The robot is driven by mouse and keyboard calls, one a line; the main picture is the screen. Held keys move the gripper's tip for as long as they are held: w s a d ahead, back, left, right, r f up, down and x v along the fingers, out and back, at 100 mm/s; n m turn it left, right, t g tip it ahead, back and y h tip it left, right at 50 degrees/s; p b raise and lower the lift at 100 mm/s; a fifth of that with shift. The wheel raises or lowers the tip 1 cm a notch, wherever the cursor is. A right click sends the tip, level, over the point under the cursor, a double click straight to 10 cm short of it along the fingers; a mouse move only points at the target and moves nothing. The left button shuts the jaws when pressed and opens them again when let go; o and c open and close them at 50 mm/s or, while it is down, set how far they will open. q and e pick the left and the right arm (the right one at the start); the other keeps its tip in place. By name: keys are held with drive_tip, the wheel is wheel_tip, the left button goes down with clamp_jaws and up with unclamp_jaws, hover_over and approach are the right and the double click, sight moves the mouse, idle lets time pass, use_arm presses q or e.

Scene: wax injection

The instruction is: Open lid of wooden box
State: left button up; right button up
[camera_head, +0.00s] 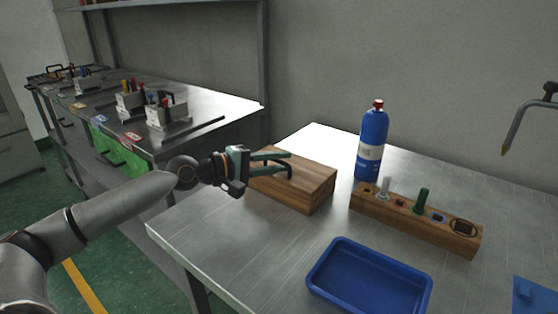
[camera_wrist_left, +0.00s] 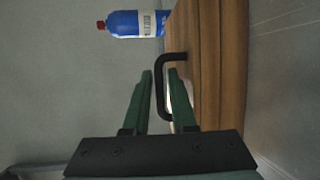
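The wooden box (camera_head: 314,185) stands on the metal table, and its lid looks shut in the head view. The box also fills the right part of the left wrist view (camera_wrist_left: 232,70). A black handle (camera_wrist_left: 160,92) sticks out from the lid. My left gripper (camera_head: 289,162) is at the lid's top, with its green fingers pointing across it. In the left wrist view the fingers (camera_wrist_left: 160,73) are apart, with the handle's bar in the gap between them. I cannot tell whether a finger touches the bar. My right gripper is not in view.
A blue bottle (camera_head: 371,146) stands behind and right of the box. A wooden holder (camera_head: 416,228) with several small items lies to the right. A blue tray (camera_head: 325,284) is in front. A second table (camera_head: 226,103) with tool holders stands at the back left.

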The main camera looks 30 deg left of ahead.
use_arm(q)
drive_tip(key=shift+c, duration=0.2)
clamp_jaws()
idle(1.3)
